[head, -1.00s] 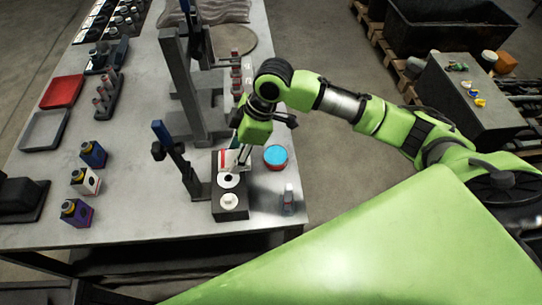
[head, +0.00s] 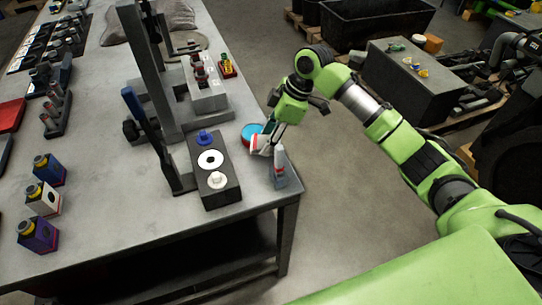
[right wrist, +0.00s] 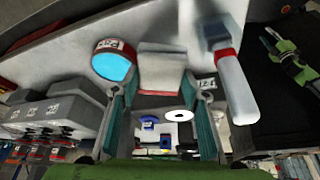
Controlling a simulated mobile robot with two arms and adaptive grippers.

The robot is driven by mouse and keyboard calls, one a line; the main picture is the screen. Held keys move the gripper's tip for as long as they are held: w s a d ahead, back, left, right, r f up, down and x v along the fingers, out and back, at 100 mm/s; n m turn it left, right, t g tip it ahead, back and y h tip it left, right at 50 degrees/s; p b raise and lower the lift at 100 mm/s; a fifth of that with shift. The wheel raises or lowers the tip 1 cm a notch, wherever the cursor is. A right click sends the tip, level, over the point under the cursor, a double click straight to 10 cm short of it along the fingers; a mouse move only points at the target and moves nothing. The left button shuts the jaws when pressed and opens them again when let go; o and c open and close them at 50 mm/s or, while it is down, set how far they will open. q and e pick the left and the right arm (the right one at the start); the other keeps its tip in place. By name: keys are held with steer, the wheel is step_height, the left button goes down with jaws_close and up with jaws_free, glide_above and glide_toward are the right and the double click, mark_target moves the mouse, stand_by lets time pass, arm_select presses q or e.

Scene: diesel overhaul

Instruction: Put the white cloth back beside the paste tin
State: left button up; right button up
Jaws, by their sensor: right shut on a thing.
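The white cloth (head: 262,148), with some red showing, is in the jaws of my right gripper (head: 268,138). It hangs low over the table's right edge area; I cannot tell whether it touches the tabletop. In the right wrist view the cloth (right wrist: 161,68) spans between the two teal fingers. The paste tin (head: 250,131), red-sided with a light blue top, stands just beside the cloth, partly hidden by the gripper. It also shows left of the cloth in the right wrist view (right wrist: 113,64). My left gripper is not in view.
A grey bottle with a red band (head: 279,168) stands close by, near the table corner. A black block (head: 222,197) with a blue knob, a white ring and a white knob is left of the gripper. A grey stand (head: 155,75) rises behind. The front tabletop (head: 120,220) is clear.

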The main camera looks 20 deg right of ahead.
mark_target(269, 161)
step_height(269, 161, down, 2)
step_height(269, 161, down, 4)
steer(key=shift+r+p, duration=0.15)
steer(key=shift+p, duration=0.4)
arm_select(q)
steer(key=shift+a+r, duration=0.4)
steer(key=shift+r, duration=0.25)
arm_select(e)
steer(key=shift+f, duration=0.2)
steer(key=o, duration=0.8)
arm_select(q)
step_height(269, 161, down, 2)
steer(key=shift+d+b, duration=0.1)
steer(key=shift+b, duration=1)
arm_select(e)
steer(key=v, duration=1.2)
steer(key=shift+r, duration=0.2)
